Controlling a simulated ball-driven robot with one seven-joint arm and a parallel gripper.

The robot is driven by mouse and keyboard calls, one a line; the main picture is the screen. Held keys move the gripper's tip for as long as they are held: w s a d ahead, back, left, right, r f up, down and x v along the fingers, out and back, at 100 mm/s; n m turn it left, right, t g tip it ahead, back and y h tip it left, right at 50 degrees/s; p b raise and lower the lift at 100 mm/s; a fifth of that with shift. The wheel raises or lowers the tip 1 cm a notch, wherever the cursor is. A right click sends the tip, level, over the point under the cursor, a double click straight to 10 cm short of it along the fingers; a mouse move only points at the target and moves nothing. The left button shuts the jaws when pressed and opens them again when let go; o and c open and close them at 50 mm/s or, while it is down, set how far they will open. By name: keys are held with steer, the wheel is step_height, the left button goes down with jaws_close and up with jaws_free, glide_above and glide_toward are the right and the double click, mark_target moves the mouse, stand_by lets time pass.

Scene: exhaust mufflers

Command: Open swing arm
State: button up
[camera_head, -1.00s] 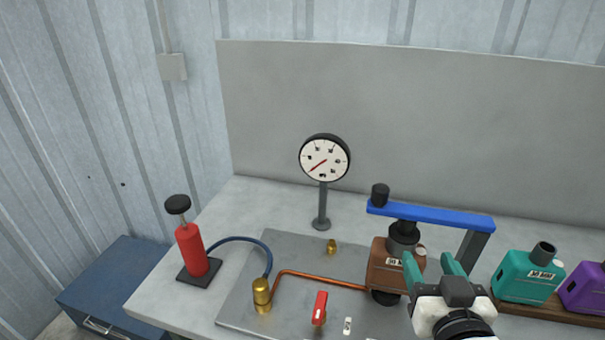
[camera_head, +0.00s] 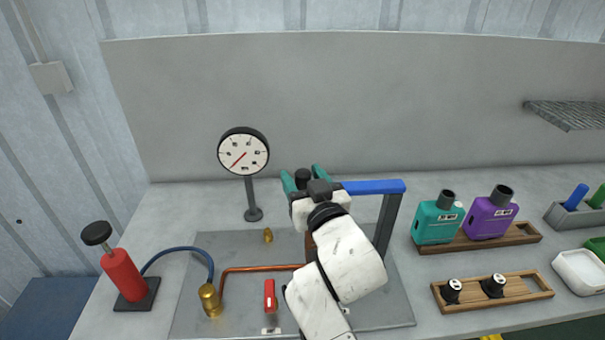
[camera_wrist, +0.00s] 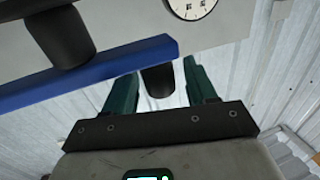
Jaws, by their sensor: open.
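The swing arm (camera_head: 370,187) is a blue bar on a dark grey post (camera_head: 387,222), lying level across the fixture. Its black knob (camera_head: 302,175) is at the left end. My gripper (camera_head: 304,174) is open at that end, its teal fingers on either side of the knob. In the wrist view the blue bar (camera_wrist: 90,73) crosses beyond the fingers, and the knob (camera_wrist: 158,82) shows between them, with gaps visible. Whether a finger touches it I cannot tell. The brown muffler (camera_head: 309,245) under the bar is mostly hidden behind my arm.
A dial gauge (camera_head: 243,152) stands left of the bar. A red pump (camera_head: 123,274) is at the left and a red-handled valve (camera_head: 270,295) in front. Teal (camera_head: 437,222) and purple (camera_head: 490,218) mufflers stand on a wooden rack at the right. A grey panel (camera_head: 330,110) closes the back.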

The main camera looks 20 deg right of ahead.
steer(key=shift+w, duration=0.25)
jaws_close()
stand_by(0.4)
